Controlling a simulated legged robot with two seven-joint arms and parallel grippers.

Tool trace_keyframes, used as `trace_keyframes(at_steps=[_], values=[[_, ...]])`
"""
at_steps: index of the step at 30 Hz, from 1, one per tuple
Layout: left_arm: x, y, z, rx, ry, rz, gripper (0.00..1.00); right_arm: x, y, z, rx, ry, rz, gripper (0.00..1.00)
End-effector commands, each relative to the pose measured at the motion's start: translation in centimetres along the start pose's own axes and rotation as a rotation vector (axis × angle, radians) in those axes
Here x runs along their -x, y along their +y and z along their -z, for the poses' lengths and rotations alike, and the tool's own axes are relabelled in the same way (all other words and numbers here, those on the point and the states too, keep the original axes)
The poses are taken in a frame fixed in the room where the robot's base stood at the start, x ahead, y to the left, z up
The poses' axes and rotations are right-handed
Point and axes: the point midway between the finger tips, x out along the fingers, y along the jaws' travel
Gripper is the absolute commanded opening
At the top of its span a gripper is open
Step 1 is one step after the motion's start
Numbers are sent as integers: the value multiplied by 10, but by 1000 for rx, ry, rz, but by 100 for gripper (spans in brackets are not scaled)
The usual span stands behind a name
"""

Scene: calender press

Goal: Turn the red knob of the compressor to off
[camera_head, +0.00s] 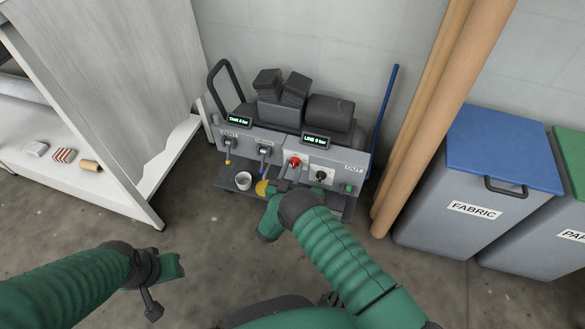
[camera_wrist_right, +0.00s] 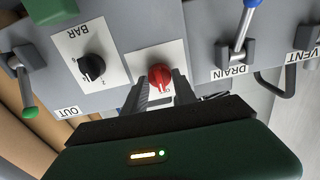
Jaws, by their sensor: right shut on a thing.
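The compressor (camera_head: 268,137) stands against the back wall with a grey control panel facing me. Its red knob (camera_head: 295,161) is on a light plate in the middle of the panel. In the right wrist view the red knob (camera_wrist_right: 159,77) sits between the two fingers of my right gripper (camera_wrist_right: 162,90), which is shut on it. The fingers hide the lower part of its plate, and I cannot read its setting. In the head view my right gripper (camera_head: 290,175) reaches the panel from below. My left gripper (camera_head: 168,270) hangs over the floor, away from the compressor; its jaws are unclear.
A black knob (camera_wrist_right: 92,67) marked BAR is beside the red one. The blue DRAIN lever (camera_wrist_right: 243,30) and green OUT lever (camera_wrist_right: 27,95) flank them. Brown rolls (camera_head: 430,120) and a FABRIC bin (camera_head: 455,210) are right.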

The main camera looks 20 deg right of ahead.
Motion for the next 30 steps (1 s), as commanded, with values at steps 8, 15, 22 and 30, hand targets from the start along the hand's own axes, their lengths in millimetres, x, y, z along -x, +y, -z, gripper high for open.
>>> trace_keyframes(at_steps=[8,15,22,30], values=[[1,0,0,0,0,0,36,2,0,-4,44,-8,1,0],[1,0,0,0,0,0,36,2,0,-4,45,-8,1,0],[1,0,0,0,0,0,36,2,0,-3,43,-6,1,50],[1,0,0,0,0,0,36,1,0,-1,41,-3,1,54]])
